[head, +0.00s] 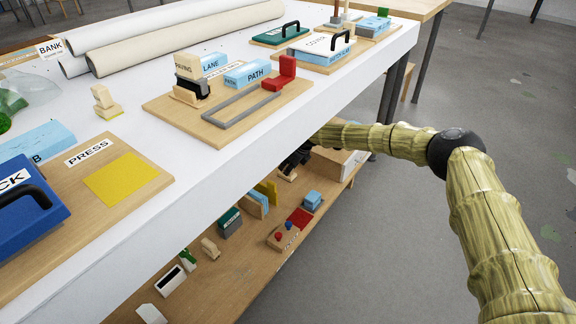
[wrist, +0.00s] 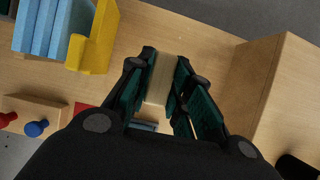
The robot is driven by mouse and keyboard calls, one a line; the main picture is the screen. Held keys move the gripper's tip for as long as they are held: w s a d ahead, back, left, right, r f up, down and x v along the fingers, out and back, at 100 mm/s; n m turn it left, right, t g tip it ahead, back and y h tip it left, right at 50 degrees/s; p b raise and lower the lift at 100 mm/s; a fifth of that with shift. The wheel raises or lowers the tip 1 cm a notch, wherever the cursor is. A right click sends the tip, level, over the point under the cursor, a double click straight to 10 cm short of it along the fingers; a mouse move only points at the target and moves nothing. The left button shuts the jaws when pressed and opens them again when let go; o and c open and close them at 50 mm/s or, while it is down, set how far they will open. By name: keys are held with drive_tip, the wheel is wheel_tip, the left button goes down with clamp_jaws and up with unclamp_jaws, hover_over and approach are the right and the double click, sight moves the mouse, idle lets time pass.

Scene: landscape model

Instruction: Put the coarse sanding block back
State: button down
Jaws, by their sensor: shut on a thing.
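My gripper (wrist: 162,95) is shut on a pale wooden block (wrist: 161,79), seen from above in the wrist view between the two dark green-padded fingers. In the head view my gripper (head: 295,160) is at the lower shelf under the white table, and the pale block (head: 288,174) shows just below it. No grit marking can be read on it. Another pale block with a yellow base (head: 106,103) stands on the table top, and a small beige block (head: 210,247) sits on the lower shelf.
The white table top (head: 215,160) overhangs the wooden lower shelf (head: 245,272). A wooden box (wrist: 262,85) stands right of my gripper. A yellow piece (wrist: 93,40) beside blue blocks (wrist: 50,25) is to the left, with a board of red and blue knobs (wrist: 35,117).

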drive_tip(key=shift+f+b, duration=2.15)
drive_tip(key=shift+f, duration=1.75)
drive_tip(key=shift+f, duration=0.25)
drive_tip(key=c, duration=1.2)
unclamp_jaws()
drive_tip(key=v, duration=1.2)
